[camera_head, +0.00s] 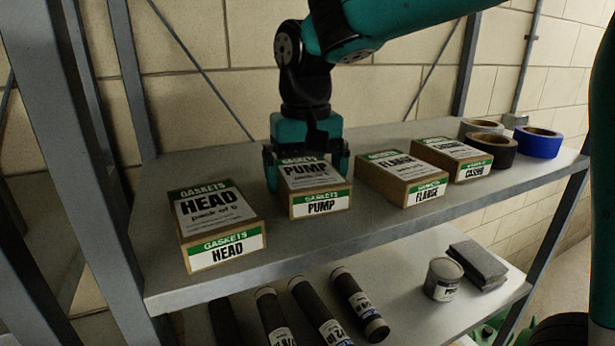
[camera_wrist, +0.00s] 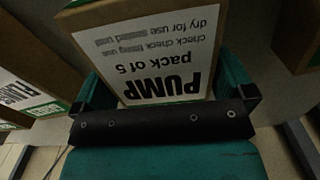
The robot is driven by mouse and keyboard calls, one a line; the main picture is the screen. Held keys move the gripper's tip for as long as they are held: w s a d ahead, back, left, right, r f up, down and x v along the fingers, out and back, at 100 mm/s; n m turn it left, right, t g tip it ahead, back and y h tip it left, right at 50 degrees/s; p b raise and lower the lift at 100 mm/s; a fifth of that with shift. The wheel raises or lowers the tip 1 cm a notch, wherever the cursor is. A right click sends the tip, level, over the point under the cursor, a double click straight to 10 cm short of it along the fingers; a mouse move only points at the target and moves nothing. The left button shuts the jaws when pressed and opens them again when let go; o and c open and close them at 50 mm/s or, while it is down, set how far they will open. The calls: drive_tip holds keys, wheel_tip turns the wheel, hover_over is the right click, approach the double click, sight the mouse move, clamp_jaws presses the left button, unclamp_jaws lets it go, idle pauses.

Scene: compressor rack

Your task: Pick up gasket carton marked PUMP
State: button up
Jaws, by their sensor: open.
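The gasket carton marked PUMP (camera_head: 318,203) lies flat on the upper shelf, a brown box with a green and white label. My gripper (camera_head: 306,178) is over it, pointing down, with its fingers open on either side of the carton. In the wrist view the PUMP carton (camera_wrist: 150,55) shows its label upside down between the open fingers. I cannot tell whether the fingers touch its sides. Part of the carton's top is hidden behind my gripper in the head view.
The HEAD carton (camera_head: 215,220) stands close on the left, the FLANGE carton (camera_head: 402,178) on the right. Another carton (camera_head: 452,157) and several tape rolls (camera_head: 538,141) lie farther right. Dark tubes (camera_head: 318,312) and a can (camera_head: 443,279) are on the lower shelf. Rack posts (camera_head: 75,150) bound the left.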

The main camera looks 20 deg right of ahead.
drive_tip(key=c, duration=0.6)
